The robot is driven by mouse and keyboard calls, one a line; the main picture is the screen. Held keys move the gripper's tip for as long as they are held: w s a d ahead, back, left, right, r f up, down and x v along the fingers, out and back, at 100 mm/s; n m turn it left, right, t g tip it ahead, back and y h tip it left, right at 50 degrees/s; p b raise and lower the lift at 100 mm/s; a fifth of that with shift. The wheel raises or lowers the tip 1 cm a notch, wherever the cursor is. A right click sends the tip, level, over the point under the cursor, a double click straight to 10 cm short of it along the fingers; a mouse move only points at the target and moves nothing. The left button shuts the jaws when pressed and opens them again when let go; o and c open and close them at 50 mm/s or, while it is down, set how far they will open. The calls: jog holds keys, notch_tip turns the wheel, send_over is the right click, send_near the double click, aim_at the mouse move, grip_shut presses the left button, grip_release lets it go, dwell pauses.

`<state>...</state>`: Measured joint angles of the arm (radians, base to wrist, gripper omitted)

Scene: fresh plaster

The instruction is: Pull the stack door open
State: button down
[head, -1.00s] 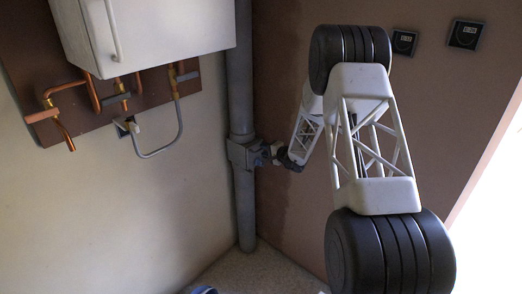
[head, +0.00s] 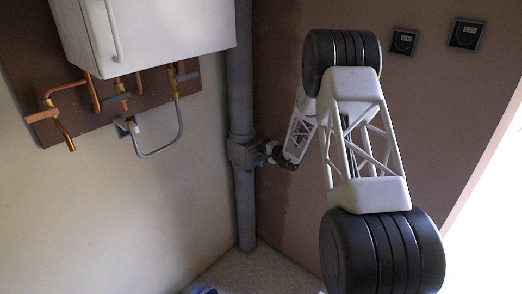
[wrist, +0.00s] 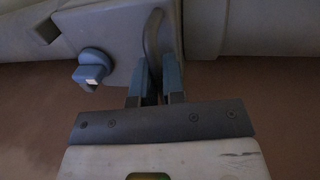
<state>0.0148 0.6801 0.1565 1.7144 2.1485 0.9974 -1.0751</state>
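The stack door (wrist: 115,40) is a grey plate on the grey vertical pipe, with a blue knob (wrist: 94,66) to the left and a curved grey handle (wrist: 152,32) to the right. In the head view the door's housing (head: 240,153) is on the pipe low in the corner, and it looks closed. My gripper (wrist: 156,62) is at the lower end of the handle, its two blue-grey fingers a small gap apart, with the handle running in between the tips. Whether they grip it is unclear. In the head view the gripper (head: 268,151) is small and partly hidden beside the pipe.
The grey pipe (head: 245,210) runs down the corner to the floor. A white cabinet (head: 160,35) and copper pipes (head: 65,115) are on the left wall. Two small dark wall panels (head: 466,33) are at upper right. The floor (head: 262,268) below looks mostly clear.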

jog(key=shift+d, duration=0.1)
dwell(0.3)
jog(key=s+d+f+t+y, duration=0.2)
jog(key=f, duration=0.4)
jog(key=s+d+f+t+y, duration=0.3)
jog(key=f, duration=0.4)
jog(key=shift+s+d+f, duration=0.25)
jog(key=shift+s+f, duration=0.05)
dwell(1.2)
jog(key=c, duration=1.2)
grip_release()
jog(key=shift+s, duration=0.1)
